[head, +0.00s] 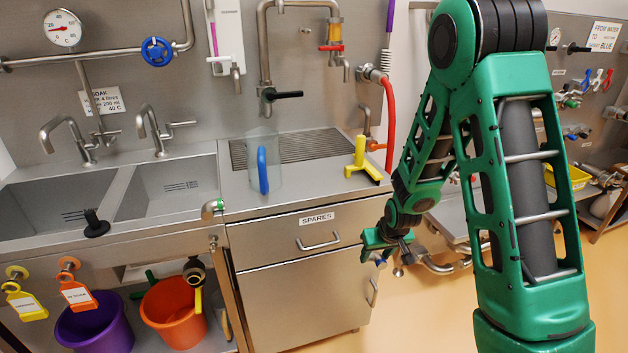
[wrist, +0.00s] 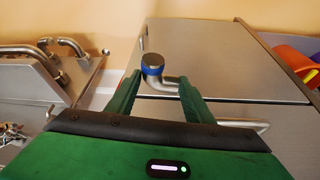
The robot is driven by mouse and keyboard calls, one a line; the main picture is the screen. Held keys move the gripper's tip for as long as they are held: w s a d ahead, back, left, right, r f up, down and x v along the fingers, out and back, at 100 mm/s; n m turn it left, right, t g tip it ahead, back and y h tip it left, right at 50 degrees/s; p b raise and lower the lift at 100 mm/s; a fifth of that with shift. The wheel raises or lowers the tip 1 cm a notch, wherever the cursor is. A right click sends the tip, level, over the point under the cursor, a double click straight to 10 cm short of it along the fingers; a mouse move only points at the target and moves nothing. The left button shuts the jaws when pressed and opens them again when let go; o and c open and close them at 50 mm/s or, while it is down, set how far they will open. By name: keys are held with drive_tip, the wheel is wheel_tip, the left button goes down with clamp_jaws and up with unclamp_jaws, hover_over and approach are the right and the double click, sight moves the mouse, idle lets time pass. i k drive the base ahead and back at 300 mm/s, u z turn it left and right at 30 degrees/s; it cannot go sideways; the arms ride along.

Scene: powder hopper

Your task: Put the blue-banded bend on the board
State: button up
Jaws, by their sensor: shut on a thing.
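My gripper (head: 376,243) is in front of the spares cabinet, low and right of centre in the head view. In the wrist view my gripper (wrist: 158,92) is shut on the blue-banded bend (wrist: 154,70), a short curved steel pipe with a dark round end and a blue band. The bend's banded end stands up beyond the fingers, clear of any surface. In the head view the bend is mostly hidden by my gripper. A steel wall panel (head: 575,85) with coloured valves and a sign is at the upper right; I cannot tell whether it is the board.
The spares cabinet (head: 300,290) and counter stand left of my gripper. A steel bench (head: 450,215) with pipe bends is to its right; bends (wrist: 65,50) also show at left in the wrist view. Orange floor (head: 430,320) is clear. A yellow tray (head: 570,176) is farther right.

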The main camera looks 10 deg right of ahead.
sight(312, 178)
drive_tip(key=u, duration=0.1)
drive_tip(key=k, duration=1.1)
drive_tip(key=u, duration=0.65)
drive_tip(key=i, duration=1)
drive_tip(key=z, duration=0.05)
